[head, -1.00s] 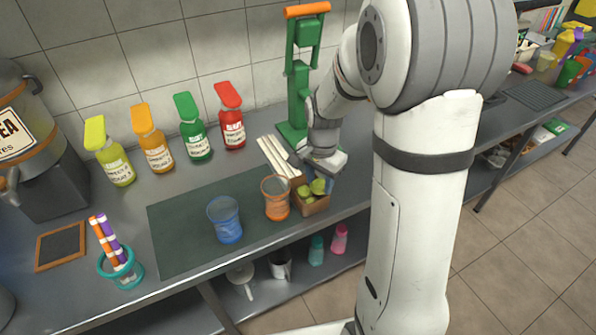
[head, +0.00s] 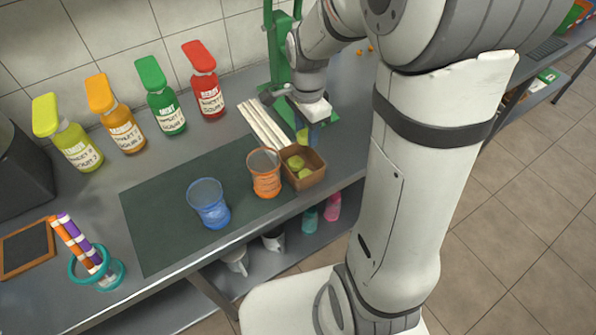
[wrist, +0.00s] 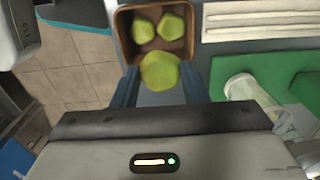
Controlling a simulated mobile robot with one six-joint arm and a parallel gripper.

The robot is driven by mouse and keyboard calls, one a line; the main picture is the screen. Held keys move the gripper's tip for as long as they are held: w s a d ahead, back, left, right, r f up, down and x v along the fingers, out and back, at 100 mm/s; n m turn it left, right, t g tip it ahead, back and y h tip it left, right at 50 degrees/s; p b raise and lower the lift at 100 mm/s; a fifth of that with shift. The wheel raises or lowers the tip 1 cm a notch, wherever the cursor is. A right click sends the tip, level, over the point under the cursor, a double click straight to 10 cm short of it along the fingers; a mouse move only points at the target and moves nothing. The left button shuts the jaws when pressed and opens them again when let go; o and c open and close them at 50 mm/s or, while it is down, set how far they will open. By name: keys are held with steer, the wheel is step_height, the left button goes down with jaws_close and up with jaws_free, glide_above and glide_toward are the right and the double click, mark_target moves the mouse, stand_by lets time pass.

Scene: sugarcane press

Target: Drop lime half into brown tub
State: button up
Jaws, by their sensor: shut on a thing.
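The brown tub (head: 312,181) stands at the front edge of the counter, just right of the orange cup. It holds two green lime pieces, and it also shows at the top of the wrist view (wrist: 124,38). My gripper (wrist: 160,88) is shut on a lime half (wrist: 160,71), which sits between the two blue fingers. In the wrist view the held lime half overlaps the tub's near rim. In the head view my gripper (head: 308,138) is just behind the tub, and the lime half (head: 302,135) shows partly at its fingers.
An orange cup (head: 266,176) stands close left of the tub, and a blue cup (head: 209,206) is further left on the dark mat (head: 150,215). White sticks (head: 262,122) lie behind. The green press (head: 279,60) stands behind my gripper. Several bottles line the wall.

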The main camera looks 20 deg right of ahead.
steer(key=shift+f, duration=0.6)
steer(key=o, duration=1.1)
steer(key=shift+r, duration=0.1)
step_height(320, 180, up, 8)
steer(key=shift+f, duration=0.1)
steer(key=shift+s, duration=0.1)
